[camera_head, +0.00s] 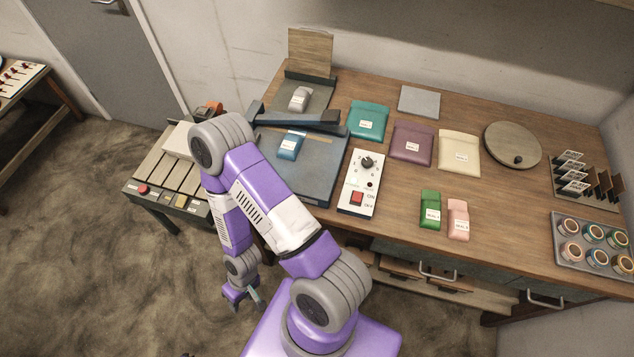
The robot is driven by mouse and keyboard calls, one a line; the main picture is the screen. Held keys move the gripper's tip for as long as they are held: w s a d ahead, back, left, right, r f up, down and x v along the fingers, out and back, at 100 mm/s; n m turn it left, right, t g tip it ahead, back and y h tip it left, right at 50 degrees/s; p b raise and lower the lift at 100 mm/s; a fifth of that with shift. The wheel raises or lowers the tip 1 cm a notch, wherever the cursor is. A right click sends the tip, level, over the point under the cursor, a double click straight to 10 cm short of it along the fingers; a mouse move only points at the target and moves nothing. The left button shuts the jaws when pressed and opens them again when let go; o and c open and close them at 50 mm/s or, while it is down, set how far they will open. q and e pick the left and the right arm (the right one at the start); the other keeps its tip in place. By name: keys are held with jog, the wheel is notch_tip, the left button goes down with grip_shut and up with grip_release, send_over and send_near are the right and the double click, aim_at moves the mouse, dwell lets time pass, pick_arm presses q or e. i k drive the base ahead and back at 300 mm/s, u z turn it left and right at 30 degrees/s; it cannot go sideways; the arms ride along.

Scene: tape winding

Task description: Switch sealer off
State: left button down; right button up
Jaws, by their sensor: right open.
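The sealer's white control panel (361,179) lies on the wooden table, with a black dial (366,162) at its far end and a red switch (357,198) at its near end. Whether the switch is on or off is too small to tell. Beside it on the left is the sealer's grey-blue bed (318,182), with a dark lever arm (305,117) across its far side and a blue pouch (290,145) on it. My right gripper (243,301) is open and empty, low over the floor in front of the table, well away from the panel. My left gripper is out of view.
Teal (368,121), purple (412,143) and cream (459,152) pouches lie right of the sealer. Green (430,210) and pink (458,220) packets lie near the front edge. A round board (512,145) and a tray of tins (562,257) are further right. My purple arm hides part of the roller stand (155,170).

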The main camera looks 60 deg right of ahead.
aim_at(357, 195)
jog(key=u, duration=0.1)
jog(key=k, duration=0.85)
jog(key=z, duration=0.05)
